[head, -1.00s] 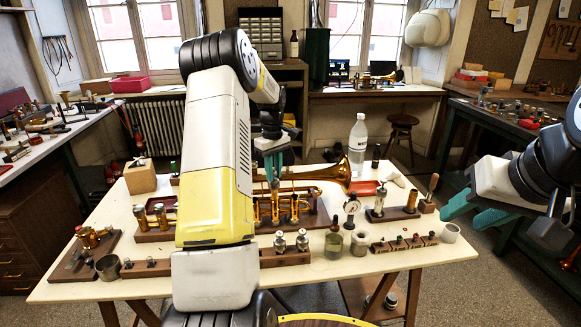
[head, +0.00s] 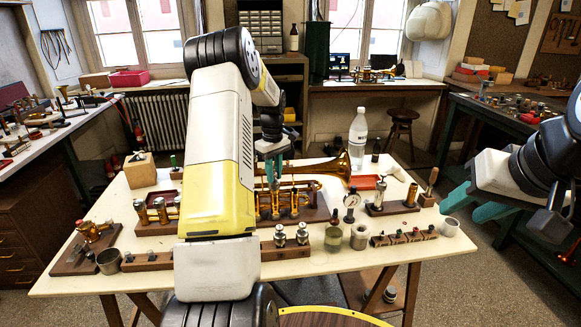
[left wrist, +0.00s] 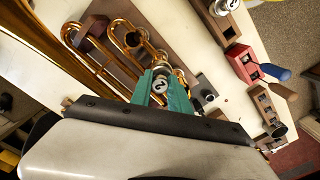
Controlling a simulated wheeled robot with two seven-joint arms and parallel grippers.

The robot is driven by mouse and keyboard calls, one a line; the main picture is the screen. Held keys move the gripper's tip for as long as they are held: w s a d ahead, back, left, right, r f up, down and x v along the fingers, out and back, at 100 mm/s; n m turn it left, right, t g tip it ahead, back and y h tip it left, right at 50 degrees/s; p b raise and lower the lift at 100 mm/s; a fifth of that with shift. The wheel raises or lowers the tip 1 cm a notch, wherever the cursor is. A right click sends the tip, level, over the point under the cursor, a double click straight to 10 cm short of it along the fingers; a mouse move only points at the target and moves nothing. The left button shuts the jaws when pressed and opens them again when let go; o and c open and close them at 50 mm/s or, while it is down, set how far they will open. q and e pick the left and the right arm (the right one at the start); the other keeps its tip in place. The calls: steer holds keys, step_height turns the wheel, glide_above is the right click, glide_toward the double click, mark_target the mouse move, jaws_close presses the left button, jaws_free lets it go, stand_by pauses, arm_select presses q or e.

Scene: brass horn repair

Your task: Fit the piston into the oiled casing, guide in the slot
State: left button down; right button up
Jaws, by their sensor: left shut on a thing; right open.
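The brass trumpet (head: 338,169) lies on its wooden stand mid-table, with its valve casings (head: 293,203) upright. My left gripper (head: 272,176) points down over the casings, largely behind my own arm. In the left wrist view its teal fingers (left wrist: 161,92) are shut on the piston (left wrist: 160,84), whose round pale top bears a "2". The piston's lower part, its guide and the slot are hidden, so I cannot tell whether it is inside the casing. My right gripper (head: 470,204) is open and empty beyond the table's right edge.
A wooden block (head: 140,170) is back left. My left arm hides the table's middle.

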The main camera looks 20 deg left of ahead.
arm_select(q)
steer(key=shift+f, duration=0.9)
steer(key=c, duration=1.2)
jaws_free()
steer(key=shift+o, duration=0.2)
step_height(320, 180, up, 8)
steer(key=shift+f, duration=0.1)
